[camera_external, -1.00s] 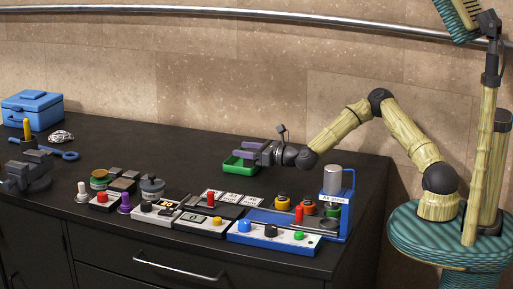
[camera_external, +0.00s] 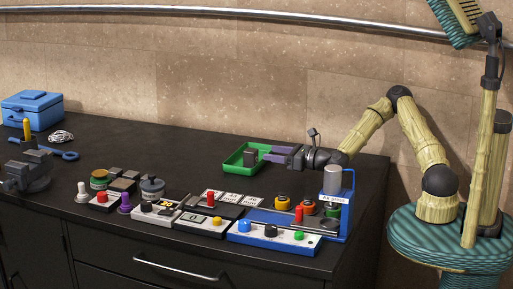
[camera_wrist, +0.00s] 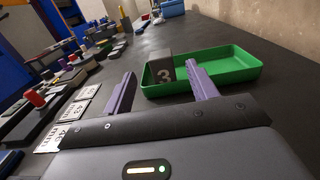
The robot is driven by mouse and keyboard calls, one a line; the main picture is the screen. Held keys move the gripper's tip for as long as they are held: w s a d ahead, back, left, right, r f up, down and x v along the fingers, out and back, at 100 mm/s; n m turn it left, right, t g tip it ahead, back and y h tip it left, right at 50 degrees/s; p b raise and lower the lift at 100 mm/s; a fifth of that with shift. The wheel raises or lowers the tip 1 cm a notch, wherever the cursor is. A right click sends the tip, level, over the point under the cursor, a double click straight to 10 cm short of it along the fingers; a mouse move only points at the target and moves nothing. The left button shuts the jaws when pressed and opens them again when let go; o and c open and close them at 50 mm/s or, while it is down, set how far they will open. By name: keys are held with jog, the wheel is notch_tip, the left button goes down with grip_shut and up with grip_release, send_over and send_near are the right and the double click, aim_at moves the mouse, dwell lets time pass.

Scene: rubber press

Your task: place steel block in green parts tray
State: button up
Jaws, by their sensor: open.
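A dark grey steel block (camera_external: 250,157) stands in the green parts tray (camera_external: 232,163) at the back of the bench. In the wrist view the block (camera_wrist: 165,69) shows a pale "3" and sits within the near left part of the tray (camera_wrist: 225,83); its base is partly hidden by the near wall. My gripper (camera_external: 268,153) is open, with its purple fingers pointing left at the tray. In the wrist view its fingertips (camera_wrist: 163,75) are apart with the block seen beyond and between them, and nothing is gripped.
Number plates (camera_external: 233,198) lie in front of the tray. A blue press fixture (camera_external: 338,208) with a grey cylinder stands at front right. Several knobs and buttons line the front edge. A blue toolbox (camera_external: 32,109) is far left. The bench left of the tray is clear.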

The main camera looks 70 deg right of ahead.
jog(key=shift+s, duration=0.75)
jog(key=shift+a, duration=0.1)
